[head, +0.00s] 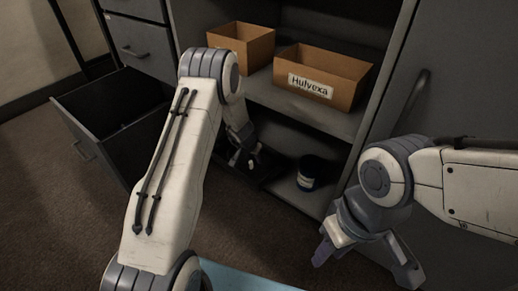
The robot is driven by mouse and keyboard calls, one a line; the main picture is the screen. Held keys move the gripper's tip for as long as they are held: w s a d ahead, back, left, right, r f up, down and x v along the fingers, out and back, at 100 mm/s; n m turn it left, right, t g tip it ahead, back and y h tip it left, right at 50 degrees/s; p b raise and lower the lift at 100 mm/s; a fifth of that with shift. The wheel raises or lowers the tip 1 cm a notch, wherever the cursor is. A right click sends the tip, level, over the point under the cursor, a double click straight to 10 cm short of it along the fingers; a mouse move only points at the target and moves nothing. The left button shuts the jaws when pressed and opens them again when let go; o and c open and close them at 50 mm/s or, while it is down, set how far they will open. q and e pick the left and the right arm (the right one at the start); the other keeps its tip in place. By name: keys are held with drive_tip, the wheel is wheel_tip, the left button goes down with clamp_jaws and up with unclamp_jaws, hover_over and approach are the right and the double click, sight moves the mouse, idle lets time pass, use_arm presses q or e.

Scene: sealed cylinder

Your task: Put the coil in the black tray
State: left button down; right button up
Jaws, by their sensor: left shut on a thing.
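My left gripper (244,160) reaches down into the lower shelf, low over the black tray (270,178). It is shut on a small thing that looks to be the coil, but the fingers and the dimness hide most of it. I cannot tell whether it touches the tray. My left forearm hides part of the shelf's left side. My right gripper (366,266) is open and empty, in front of the cabinet at the lower right.
A dark cylinder with a pale label (310,173) stands on the lower shelf, right of the tray. Two cardboard boxes, one plain (243,42) and one labelled "Hulvexa" (325,75), stand on the shelf above. An open drawer (110,112) juts out at the left.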

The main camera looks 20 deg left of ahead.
use_arm(q)
drive_tip(key=shift+w+d+p, duration=0.2)
drive_tip(key=shift+w+p, duration=0.5)
drive_tip(key=shift+w, duration=0.25)
drive_tip(key=shift+w+d+p, duration=0.15)
drive_tip(key=shift+w+p, duration=0.5)
drive_tip(key=shift+w, duration=0.25)
wheel_tip(320, 180, down, 4)
drive_tip(key=b, duration=0.3)
drive_tip(key=shift+w+r, duration=0.1)
drive_tip(key=shift+r, duration=0.1)
use_arm(e)
drive_tip(key=shift+r, duration=0.65)
use_arm(q)
drive_tip(key=shift+f+b, duration=0.65)
drive_tip(key=shift+b, duration=0.05)
drive_tip(key=c, duration=0.7)
unclamp_jaws()
use_arm(e)
drive_tip(key=shift+f, duration=0.75)
use_arm(q)
drive_tip(key=shift+r, duration=0.1)
